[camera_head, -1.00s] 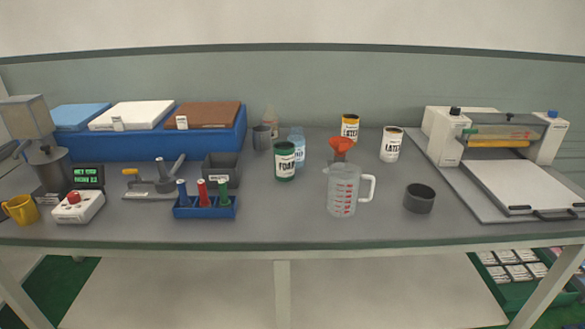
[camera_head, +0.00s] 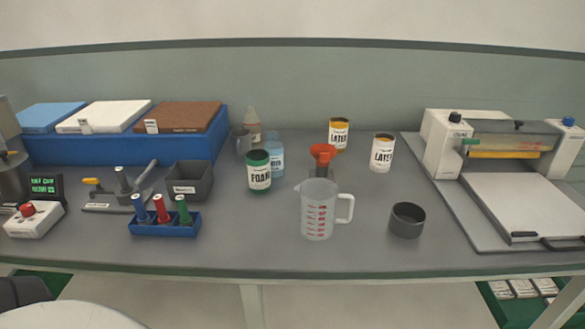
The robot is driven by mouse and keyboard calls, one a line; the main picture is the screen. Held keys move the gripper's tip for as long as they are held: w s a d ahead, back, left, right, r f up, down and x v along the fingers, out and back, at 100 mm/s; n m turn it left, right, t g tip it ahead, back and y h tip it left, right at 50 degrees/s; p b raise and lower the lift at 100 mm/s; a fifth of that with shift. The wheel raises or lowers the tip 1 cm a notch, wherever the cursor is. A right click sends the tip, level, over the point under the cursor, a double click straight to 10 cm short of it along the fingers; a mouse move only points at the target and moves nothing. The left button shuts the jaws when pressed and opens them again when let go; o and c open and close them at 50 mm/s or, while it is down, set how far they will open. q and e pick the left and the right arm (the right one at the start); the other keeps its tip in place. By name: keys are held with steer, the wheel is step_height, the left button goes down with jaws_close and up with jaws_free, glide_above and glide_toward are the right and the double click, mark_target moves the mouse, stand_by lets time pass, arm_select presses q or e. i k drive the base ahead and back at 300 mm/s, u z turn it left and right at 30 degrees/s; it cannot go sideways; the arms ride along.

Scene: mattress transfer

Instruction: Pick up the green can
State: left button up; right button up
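The green can (camera_head: 259,172) has a white label reading "FOAM", a green lid and a green base. It stands upright on the grey table (camera_head: 300,256), left of the middle. A blue bottle (camera_head: 275,155) stands close behind its right side. Neither of my grippers shows in the head view. A white and dark part of my own body shows at the lower left.
A clear measuring jug (camera_head: 318,212) stands right of the can, with a red funnel (camera_head: 322,155) behind it. A dark bin (camera_head: 188,181) and a blue rack (camera_head: 165,222) stand to its left. Two Latex cans (camera_head: 338,134) (camera_head: 382,154) stand further right.

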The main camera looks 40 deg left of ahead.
mark_target(259, 172)
steer(key=u, duration=0.35)
steer(key=i, duration=0.5)
steer(key=u, duration=0.55)
